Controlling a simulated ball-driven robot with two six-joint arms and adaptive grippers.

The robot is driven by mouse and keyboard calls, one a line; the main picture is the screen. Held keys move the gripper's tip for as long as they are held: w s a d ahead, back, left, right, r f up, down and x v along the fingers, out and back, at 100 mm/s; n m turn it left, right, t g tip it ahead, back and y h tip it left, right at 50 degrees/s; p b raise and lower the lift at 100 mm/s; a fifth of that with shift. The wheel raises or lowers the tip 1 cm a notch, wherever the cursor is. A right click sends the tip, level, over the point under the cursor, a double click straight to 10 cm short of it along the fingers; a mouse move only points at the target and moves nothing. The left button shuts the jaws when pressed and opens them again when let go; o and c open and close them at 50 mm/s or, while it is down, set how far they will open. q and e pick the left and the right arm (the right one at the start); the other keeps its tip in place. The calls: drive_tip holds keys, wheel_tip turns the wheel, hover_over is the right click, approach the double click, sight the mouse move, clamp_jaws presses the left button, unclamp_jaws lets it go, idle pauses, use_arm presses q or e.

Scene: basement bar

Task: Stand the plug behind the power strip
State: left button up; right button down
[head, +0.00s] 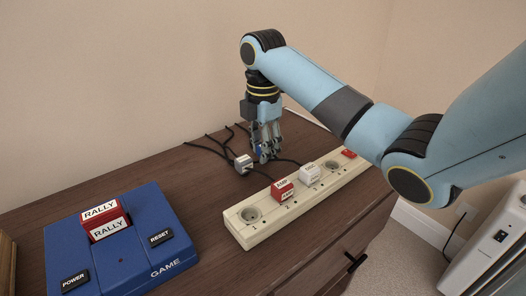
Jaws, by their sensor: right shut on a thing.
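The cream power strip (262,234) lies on the wooden top, running from lower left to upper right. A red plug labelled AMP (283,190) and a white plug (309,173) sit in its middle sockets. The end sockets (251,214) are empty. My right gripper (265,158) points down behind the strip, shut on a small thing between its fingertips. The fingers hide most of it; a bit of blue shows there, and I cannot tell its full shape. A white plug (243,164) stands just left of the fingers, behind the strip. My left gripper is out of view.
A blue game console (125,245) with red RALLY cartridge (104,221) stands at the left. Several black cords (215,151) run over the wooden top (170,166) near the wall. A red switch (349,154) is at the strip's far end. A white appliance (490,240) stands on the floor at right.

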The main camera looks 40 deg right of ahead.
drive_tip(key=shift+f, duration=0.5)
drive_tip(key=shift+r, duration=0.1)
drive_tip(key=c, duration=1)
unclamp_jaws()
